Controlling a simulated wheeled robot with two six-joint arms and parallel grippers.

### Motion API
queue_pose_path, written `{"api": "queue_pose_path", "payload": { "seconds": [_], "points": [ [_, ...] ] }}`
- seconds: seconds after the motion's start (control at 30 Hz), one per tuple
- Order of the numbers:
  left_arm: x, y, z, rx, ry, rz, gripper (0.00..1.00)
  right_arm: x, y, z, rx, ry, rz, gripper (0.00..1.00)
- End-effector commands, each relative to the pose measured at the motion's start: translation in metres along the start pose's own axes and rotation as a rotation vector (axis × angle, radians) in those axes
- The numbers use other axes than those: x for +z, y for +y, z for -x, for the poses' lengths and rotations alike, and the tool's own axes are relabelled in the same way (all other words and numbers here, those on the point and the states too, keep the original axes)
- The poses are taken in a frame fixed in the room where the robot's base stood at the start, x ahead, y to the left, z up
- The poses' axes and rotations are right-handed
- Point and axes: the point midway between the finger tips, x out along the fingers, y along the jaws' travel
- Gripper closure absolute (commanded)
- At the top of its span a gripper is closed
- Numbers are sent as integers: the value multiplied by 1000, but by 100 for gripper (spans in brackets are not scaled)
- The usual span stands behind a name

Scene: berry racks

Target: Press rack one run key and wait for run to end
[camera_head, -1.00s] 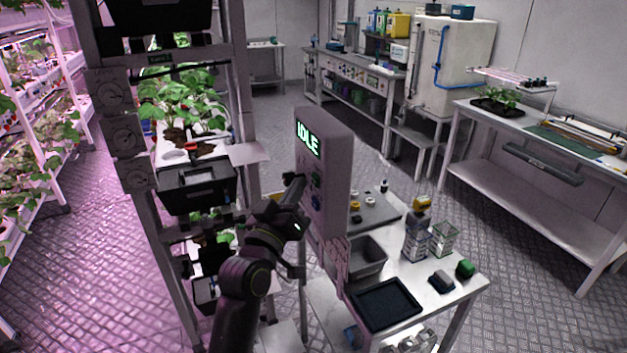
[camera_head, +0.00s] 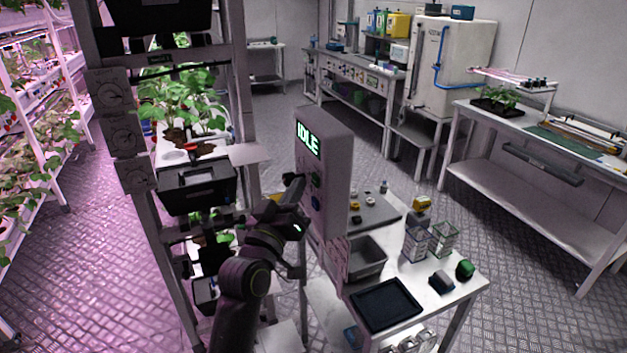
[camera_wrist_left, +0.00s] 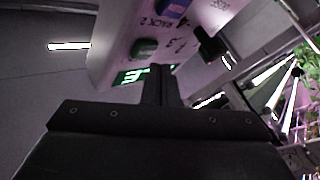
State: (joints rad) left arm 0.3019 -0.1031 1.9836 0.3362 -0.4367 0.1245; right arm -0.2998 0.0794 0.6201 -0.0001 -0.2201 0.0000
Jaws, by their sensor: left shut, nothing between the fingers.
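The control box (camera_head: 335,185) stands upright on the near side of the bench. Its lit screen (camera_head: 308,140) reads IDLE. A green key (camera_head: 316,178) and a blue key (camera_head: 315,196) sit below the screen. My left gripper (camera_head: 297,182) is shut and empty, its tip close to the box face beside the keys. In the left wrist view the shut fingers (camera_wrist_left: 162,78) lie near the lit screen (camera_wrist_left: 130,76), with the green key (camera_wrist_left: 145,48) and blue key (camera_wrist_left: 172,10) beyond and a RACK 2 label between. I cannot tell whether the tip touches. My right gripper is out of view.
A plant rack (camera_head: 215,100) with a black bin (camera_head: 198,185) stands just left of my arm. The white bench (camera_head: 425,290) at right holds a black tray (camera_head: 385,303), a grey bin (camera_head: 366,258) and small items. Floor is open further right.

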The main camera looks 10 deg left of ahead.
Motion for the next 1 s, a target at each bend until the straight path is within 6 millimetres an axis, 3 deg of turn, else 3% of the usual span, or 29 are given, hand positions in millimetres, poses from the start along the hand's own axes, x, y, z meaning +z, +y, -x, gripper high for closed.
{"api": "queue_pose_path", "payload": {
  "seconds": [1.0],
  "points": [
    [4, 5, -6, 0, 1, 0, 100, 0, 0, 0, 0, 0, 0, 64]
  ]
}}
